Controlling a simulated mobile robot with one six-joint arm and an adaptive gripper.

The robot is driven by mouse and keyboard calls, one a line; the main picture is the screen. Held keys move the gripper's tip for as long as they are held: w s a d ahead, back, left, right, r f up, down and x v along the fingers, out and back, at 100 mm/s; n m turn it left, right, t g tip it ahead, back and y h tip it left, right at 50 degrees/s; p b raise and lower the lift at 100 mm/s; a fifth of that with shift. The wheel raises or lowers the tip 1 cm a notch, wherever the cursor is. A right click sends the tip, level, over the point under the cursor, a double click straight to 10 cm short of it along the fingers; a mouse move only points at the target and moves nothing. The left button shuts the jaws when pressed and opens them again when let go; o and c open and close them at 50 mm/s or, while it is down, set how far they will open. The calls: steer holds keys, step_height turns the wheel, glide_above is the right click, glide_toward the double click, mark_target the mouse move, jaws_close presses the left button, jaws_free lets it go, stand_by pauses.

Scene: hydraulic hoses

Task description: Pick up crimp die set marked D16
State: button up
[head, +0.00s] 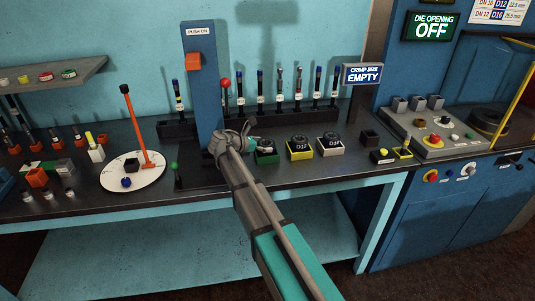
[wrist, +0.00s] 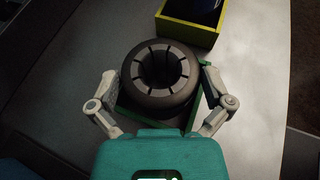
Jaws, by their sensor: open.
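Three crimp die sets stand in a row on the bench in the head view, in a green tray (head: 266,157), a yellow-edged tray (head: 300,154) and a white tray (head: 331,150). The markings are too small to read surely, so I cannot tell which is D16. My gripper (head: 246,138) is at the green tray. In the wrist view, a dark ring-shaped die set (wrist: 160,70) with radial slots sits in the green tray (wrist: 128,118). The open fingers of my gripper (wrist: 157,72) are on either side of it; contact is not clear.
The yellow tray (wrist: 188,38) is close by in the wrist view. A blue post (head: 203,90) marked PUSH ON stands left of my gripper. A hose-end rack (head: 268,108) is behind, and a control panel (head: 437,138) is to the right.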

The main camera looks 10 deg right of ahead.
steer(key=shift+w+d+f, duration=0.25)
steer(key=shift+d, duration=0.35)
steer(key=shift+c, duration=0.3)
steer(key=c, duration=0.9)
steer(key=shift+r, duration=0.2)
step_height(320, 180, up, 2)
steer(key=shift+p, duration=1.15)
steer(key=s+d+r+p, duration=0.8)
steer(key=s+r+p, duration=0.2)
steer(key=s, duration=0.1)
steer(key=shift+s+d+r+p, duration=0.15)
steer(key=shift+r+p, duration=0.15)
steer(key=shift+r, duration=0.05)
